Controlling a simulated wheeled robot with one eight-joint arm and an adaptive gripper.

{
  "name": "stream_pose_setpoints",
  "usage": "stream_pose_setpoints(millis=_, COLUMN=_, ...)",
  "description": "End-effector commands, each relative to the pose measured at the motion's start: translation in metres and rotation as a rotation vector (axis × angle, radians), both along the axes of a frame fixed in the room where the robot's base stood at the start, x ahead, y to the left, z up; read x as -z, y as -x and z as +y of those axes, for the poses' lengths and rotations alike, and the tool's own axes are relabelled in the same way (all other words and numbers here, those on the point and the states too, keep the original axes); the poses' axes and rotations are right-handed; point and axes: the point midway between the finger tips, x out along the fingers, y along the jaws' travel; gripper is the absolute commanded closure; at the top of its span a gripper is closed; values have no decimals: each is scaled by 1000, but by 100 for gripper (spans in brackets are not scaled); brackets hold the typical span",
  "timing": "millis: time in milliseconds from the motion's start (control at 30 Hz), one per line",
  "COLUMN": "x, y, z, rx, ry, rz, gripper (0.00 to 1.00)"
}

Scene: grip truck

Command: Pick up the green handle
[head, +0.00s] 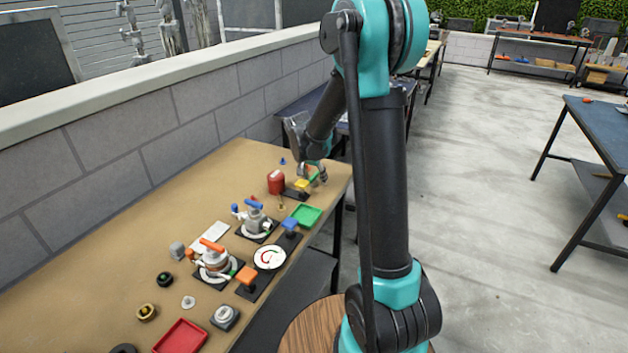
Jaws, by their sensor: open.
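My gripper (313,178) is open, small in the view, and hangs over the far right end of the brown workbench (215,185). A small patch of green and orange shows close to its fingers. I cannot tell for sure whether this is the green handle, or whether the fingers touch it. A yellow block-like part (302,185) on a dark base is just below and left of the gripper. Small green bits also show on the two valve assemblies nearer to me.
A red canister (276,182) stands left of the gripper. A green tray (306,215), a blue-handled valve (254,219), an orange-handled valve (214,260), a white dial (270,257) and a red tray (180,337) crowd the bench. A block wall (205,100) runs behind it.

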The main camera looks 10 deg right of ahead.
Motion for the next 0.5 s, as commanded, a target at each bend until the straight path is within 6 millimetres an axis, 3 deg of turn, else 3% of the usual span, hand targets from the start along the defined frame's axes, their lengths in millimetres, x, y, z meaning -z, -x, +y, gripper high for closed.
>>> stream_pose_setpoints(millis=67, x=0, y=0, z=0, rx=0, ry=0, rz=0, gripper=51)
stream_pose_setpoints(millis=400, x=0, y=0, z=0, rx=0, ry=0, rz=0, gripper=94)
stream_pose_setpoints(millis=500, x=-1, y=0, z=0, rx=0, ry=0, rz=0, gripper=100)
